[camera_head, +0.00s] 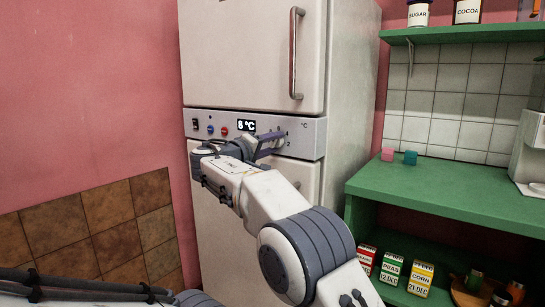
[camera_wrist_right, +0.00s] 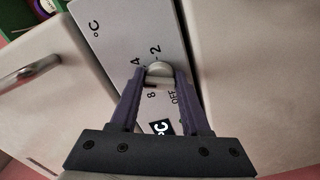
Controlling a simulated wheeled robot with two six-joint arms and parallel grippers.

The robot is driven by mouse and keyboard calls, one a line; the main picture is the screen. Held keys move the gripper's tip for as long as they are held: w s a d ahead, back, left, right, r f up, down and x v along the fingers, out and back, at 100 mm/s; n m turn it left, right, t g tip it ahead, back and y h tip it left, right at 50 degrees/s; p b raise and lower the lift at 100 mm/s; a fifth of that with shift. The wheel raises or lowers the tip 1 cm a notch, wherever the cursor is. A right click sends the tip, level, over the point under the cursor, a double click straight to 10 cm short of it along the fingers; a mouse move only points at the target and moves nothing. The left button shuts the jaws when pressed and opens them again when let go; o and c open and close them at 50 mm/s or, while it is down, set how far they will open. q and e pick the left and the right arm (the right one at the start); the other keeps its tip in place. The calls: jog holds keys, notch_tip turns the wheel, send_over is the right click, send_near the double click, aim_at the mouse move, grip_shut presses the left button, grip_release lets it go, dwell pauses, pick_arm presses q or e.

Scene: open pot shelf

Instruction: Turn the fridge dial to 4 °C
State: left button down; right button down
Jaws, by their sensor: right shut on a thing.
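The fridge (camera_head: 255,60) is white, with a grey control panel (camera_head: 308,140) between its upper and lower doors. The panel's display (camera_head: 246,125) seems to read 8 °C, in small digits. My right gripper (camera_head: 270,143) reaches the panel just right of the display. In the right wrist view the gripper (camera_wrist_right: 158,76) is shut on the pale round dial (camera_wrist_right: 158,69), one finger on each side. Marks 4, 2, 8 and OFF show around the dial; its pointer direction is not clear. In the head view the gripper hides most of the dial. My left gripper is not in view.
A switch (camera_head: 195,125), a blue button (camera_head: 210,129) and a red button (camera_head: 224,131) sit left of the display. The upper door's handle (camera_head: 295,52) stands out above. A green shelf unit (camera_head: 450,195) with boxes stands at right.

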jog(key=shift+a+f+m+b, duration=0.1)
jog(key=shift+f+m+b, duration=0.1)
jog(key=shift+m+b, duration=0.3)
jog(key=shift+a+f+m+b, duration=0.15)
jog(key=shift+m+b, duration=0.15)
jog(key=shift+m, duration=0.4)
jog(key=shift+r+m+b, duration=0.1)
jog(key=shift+m+b, duration=0.5)
jog(key=shift+m, duration=0.5)
jog(key=shift+r, duration=0.1)
jog(key=shift+c, duration=1.9)
grip_release()
jog(key=shift+d, duration=0.1)
